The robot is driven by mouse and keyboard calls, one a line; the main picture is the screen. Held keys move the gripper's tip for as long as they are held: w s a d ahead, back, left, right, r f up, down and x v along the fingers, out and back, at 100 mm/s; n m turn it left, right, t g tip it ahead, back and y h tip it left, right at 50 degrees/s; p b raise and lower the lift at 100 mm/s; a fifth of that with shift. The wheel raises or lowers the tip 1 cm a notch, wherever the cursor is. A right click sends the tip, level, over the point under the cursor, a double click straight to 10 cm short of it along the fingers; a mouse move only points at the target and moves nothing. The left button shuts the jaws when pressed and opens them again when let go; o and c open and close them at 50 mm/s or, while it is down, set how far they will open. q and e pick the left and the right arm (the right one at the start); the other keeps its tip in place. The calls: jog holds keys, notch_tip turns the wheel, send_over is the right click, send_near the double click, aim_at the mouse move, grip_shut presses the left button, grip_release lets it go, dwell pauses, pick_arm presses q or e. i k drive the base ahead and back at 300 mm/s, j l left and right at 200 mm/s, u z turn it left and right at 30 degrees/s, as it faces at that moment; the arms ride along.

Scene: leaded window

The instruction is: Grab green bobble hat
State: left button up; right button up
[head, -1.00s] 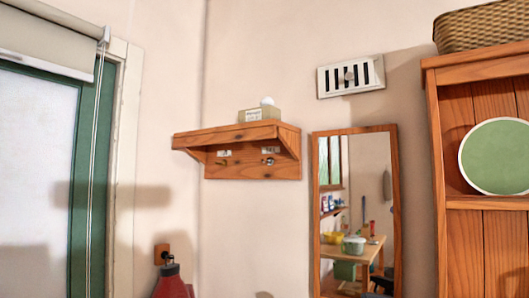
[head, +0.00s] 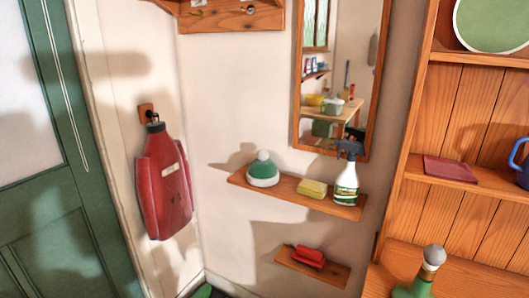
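The green bobble hat (head: 263,172) sits at the left end of a narrow wooden wall shelf (head: 290,197) below the mirror. It has a white bobble on top and a white brim. Nothing covers it in the head view. Neither of my grippers is in view.
On the same shelf, a yellow sponge (head: 312,189) and a white spray bottle (head: 347,178) stand right of the hat. A lower small shelf (head: 325,270) holds a red item (head: 309,256). A red bag-like item (head: 163,187) hangs at left.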

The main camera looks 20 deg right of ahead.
aim_at(262, 172)
jog(key=z, duration=0.75)
jog(key=i+j+z, duration=0.15)
jog(key=z, duration=0.2)
jog(key=i+j+z, duration=0.15)
jog(key=j+z, duration=0.25)
jog(key=i+j+z, duration=0.1)
jog(key=z, duration=0.25)
